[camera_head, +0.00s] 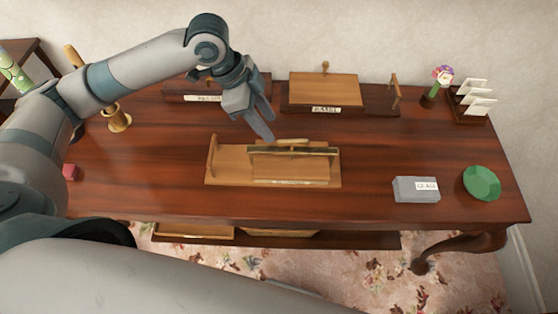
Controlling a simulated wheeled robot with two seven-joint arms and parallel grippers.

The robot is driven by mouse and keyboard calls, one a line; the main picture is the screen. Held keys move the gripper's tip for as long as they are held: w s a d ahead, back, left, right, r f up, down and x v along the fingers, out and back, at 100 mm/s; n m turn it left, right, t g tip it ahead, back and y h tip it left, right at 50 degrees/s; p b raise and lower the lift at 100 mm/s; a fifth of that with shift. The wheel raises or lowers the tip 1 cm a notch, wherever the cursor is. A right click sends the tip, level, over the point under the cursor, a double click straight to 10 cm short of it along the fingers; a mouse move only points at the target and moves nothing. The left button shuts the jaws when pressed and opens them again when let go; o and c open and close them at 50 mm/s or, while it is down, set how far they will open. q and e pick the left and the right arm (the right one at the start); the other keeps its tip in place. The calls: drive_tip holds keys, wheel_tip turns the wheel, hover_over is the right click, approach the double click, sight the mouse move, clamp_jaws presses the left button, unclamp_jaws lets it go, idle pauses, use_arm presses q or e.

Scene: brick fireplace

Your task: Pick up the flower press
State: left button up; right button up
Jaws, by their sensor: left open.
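A light wooden piece that looks like the flower press (290,170) lies at the front middle of the table. It has a flat base board, a dark-edged bar across it and a label too small to read. An upright wooden post (212,155) stands at its left end. My left gripper (264,128) reaches down from the back left, with its fingers just above and behind the piece. It is open and holds nothing; I cannot tell whether a fingertip touches the bar. My right gripper is not in view.
The dark wooden table (390,150) has free room right of the piece. A grey labelled box (405,190) and a green dish (482,183) stand at the right. Labelled wooden stands (325,92), a flower vase (430,98) and a card rack (470,112) line the back.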

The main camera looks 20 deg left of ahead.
sight(279, 143)
use_arm(q)
drive_tip(key=shift+x, duration=1.85)
drive_tip(key=shift+d+f+p, duration=0.1)
drive_tip(key=shift+f+p, duration=0.25)
drive_tip(key=shift+p, duration=0.25)
drive_tip(key=p+x, duration=0.1)
drive_tip(key=x, duration=0.2)
drive_tip(key=shift+s+f, duration=0.1)
drive_tip(key=shift+s, duration=0.1)
drive_tip(key=shift+w+d+f, duration=0.1)
drive_tip(key=shift+d+f, duration=0.05)
drive_tip(key=shift+f, duration=0.45)
clamp_jaws()
